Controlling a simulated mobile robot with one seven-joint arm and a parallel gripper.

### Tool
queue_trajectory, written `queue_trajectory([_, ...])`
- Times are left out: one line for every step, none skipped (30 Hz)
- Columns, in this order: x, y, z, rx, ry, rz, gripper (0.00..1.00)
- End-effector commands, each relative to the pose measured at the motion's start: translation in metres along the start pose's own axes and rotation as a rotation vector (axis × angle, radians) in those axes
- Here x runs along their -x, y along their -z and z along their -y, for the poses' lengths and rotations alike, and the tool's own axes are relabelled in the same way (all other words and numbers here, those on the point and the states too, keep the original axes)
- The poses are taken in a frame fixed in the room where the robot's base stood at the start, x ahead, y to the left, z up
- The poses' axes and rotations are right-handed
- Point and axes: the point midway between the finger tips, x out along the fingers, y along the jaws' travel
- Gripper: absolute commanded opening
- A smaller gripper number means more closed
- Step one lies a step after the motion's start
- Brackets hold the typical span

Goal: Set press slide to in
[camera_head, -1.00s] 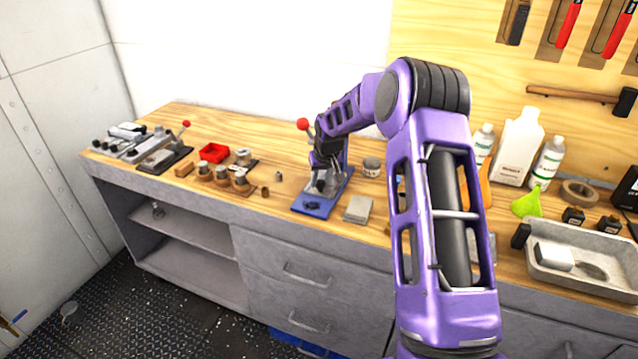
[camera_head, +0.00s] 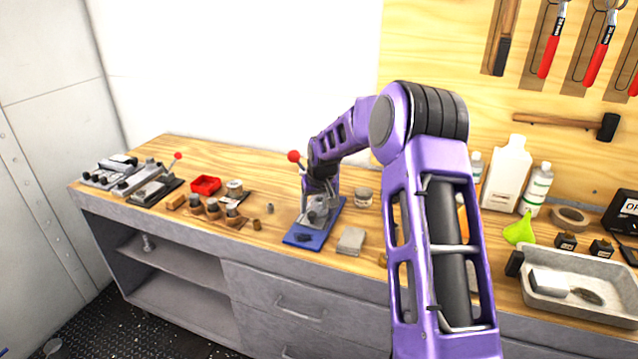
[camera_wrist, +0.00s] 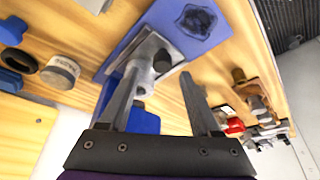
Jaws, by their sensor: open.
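The press (camera_head: 297,240) stands on the bench with a blue base plate, a grey metal slide part (camera_head: 321,212) and a lever with a red ball knob (camera_head: 293,156). In the wrist view, the blue base (camera_wrist: 203,22) and the grey slide part (camera_wrist: 150,50) with a dark round end show ahead of my fingers. My gripper (camera_wrist: 158,72) is open. Its left finger overlaps the grey part in the picture, and the right finger is over bare wood. I cannot tell whether it touches the press. In the head view my arm hides much of the press's upper part.
A grey block (camera_head: 351,240) and a tin (camera_head: 363,197) stand right of the press. A red tray (camera_head: 205,185), small round parts and another red-knobbed device (camera_head: 153,190) are to the left.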

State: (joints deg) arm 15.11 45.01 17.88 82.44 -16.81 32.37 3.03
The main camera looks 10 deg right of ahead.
Motion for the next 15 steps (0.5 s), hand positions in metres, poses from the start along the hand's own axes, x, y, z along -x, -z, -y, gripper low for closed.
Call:
queue_trajectory([0.014, 0.002, -0.001, 0.000, -0.002, -0.004, 0.64])
queue_trajectory([0.021, 0.001, -0.001, 0.000, -0.002, -0.003, 0.64])
queue_trajectory([0.031, 0.001, -0.001, -0.001, -0.002, -0.004, 0.64])
queue_trajectory([0.039, 0.001, -0.001, -0.001, -0.002, -0.005, 0.64])
queue_trajectory([0.046, 0.001, -0.002, -0.001, -0.003, -0.004, 0.64])
queue_trajectory([0.057, 0.001, -0.002, 0.000, -0.003, -0.004, 0.64])
queue_trajectory([0.064, 0.001, -0.002, -0.001, -0.003, -0.004, 0.64])
queue_trajectory([0.072, 0.002, -0.001, -0.001, -0.003, -0.005, 0.64])
queue_trajectory([0.081, 0.001, -0.001, -0.001, -0.003, -0.004, 0.64])
queue_trajectory([0.088, 0.001, -0.001, -0.001, -0.003, -0.005, 0.64])
queue_trajectory([0.095, 0.001, -0.001, -0.001, -0.003, -0.004, 0.64])
queue_trajectory([0.103, 0.001, -0.001, -0.001, -0.002, -0.004, 0.64])
queue_trajectory([0.109, 0.001, -0.001, -0.001, -0.003, -0.004, 0.64])
queue_trajectory([0.115, 0.001, -0.001, -0.001, -0.003, -0.004, 0.64])
queue_trajectory([0.121, 0.001, -0.001, -0.001, -0.003, -0.003, 0.64])
